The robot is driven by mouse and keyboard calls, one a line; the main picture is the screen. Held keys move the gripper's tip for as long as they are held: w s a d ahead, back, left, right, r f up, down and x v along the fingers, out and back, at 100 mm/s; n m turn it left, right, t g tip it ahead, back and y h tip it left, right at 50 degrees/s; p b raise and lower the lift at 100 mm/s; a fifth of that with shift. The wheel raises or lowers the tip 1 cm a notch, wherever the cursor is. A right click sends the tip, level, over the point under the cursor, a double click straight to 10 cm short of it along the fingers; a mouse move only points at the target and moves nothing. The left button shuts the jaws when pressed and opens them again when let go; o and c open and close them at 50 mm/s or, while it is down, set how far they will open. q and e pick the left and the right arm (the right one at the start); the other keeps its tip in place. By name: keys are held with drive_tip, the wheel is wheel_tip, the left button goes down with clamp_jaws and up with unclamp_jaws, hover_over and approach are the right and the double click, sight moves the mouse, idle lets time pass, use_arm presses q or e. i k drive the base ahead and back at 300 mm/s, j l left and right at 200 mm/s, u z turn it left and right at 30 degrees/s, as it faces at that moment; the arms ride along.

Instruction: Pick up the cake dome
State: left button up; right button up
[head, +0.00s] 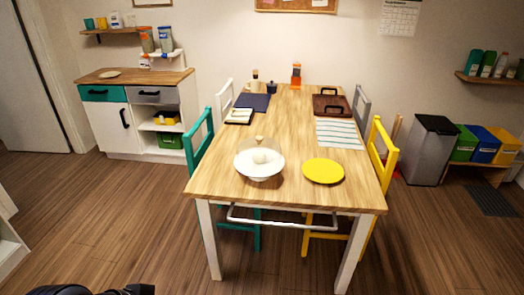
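The cake dome (245,148) looks clear, with a small light knob on top. It stands over a white stand or plate (262,175) at the near left of the wooden table. A pale round thing (260,156) shows inside it. A dark part of my own body shows at the bottom left edge of the head view, cut off by the frame. No gripper fingers can be made out, and nothing of mine touches the dome.
A yellow plate (323,171) lies right of the dome on the table (225,188). A striped cloth (338,134) and a brown tray (322,104) are farther back. A teal chair (198,145) and a yellow chair (383,155) flank the table. The floor in front is clear.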

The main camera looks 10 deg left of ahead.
sight(258, 155)
drive_tip(key=i+j+u, duration=0.2)
drive_tip(key=i+u, duration=0.15)
drive_tip(key=i, duration=0.2)
drive_tip(key=i+u, duration=0.4)
drive_tip(key=i+l+u, duration=0.15)
drive_tip(key=i+u, duration=0.2)
drive_tip(key=i, duration=0.3)
